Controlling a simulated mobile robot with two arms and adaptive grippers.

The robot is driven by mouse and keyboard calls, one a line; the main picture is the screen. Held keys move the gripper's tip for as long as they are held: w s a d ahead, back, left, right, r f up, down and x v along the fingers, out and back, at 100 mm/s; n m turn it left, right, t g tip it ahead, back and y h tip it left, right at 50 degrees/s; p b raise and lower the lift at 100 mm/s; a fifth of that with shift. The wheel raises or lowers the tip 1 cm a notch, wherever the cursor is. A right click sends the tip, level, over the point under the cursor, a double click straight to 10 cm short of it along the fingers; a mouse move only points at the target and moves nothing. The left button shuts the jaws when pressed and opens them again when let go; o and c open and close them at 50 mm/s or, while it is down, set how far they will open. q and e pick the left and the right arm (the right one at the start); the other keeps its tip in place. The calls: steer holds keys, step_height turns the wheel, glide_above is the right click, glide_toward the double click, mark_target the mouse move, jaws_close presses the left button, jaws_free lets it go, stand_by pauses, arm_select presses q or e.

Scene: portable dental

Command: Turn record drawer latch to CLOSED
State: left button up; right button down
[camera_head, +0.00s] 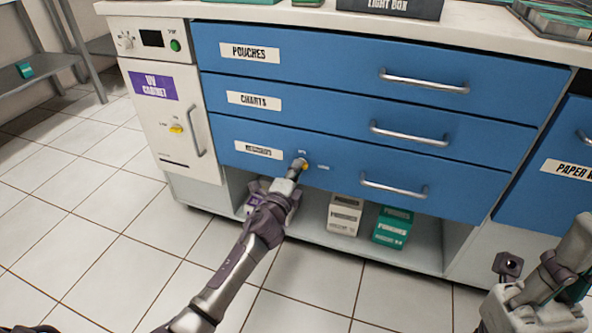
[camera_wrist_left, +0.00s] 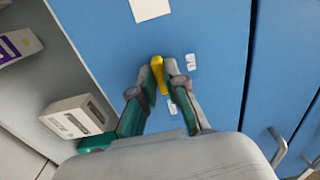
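The record drawer is the lowest blue drawer (camera_head: 340,177), its front flush with the drawers above; its white label (camera_head: 258,150) is hard to read. The small yellow latch (camera_wrist_left: 157,66) is on this drawer front, with two small white tags (camera_wrist_left: 191,62) beside it, too small to read. In the head view the latch (camera_head: 304,165) is partly hidden by my left gripper (camera_head: 299,167). In the left wrist view the fingers of my left gripper (camera_wrist_left: 163,68) lie close on both sides of the latch. My right gripper (camera_head: 508,264) is at the lower right, away from the drawers; its fingers are unclear.
Metal handles (camera_head: 394,190) stick out from the drawers. White (camera_head: 345,214) and green (camera_head: 393,228) boxes stand on the open shelf below. A white UV cabinet (camera_head: 170,120) stands to the left. The tiled floor (camera_head: 110,230) at left is clear.

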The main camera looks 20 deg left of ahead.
arm_select(q)
steer(key=o, duration=0.5)
steer(key=shift+c, duration=0.2)
steer(key=s, duration=1.2)
steer(key=shift+a, duration=0.2)
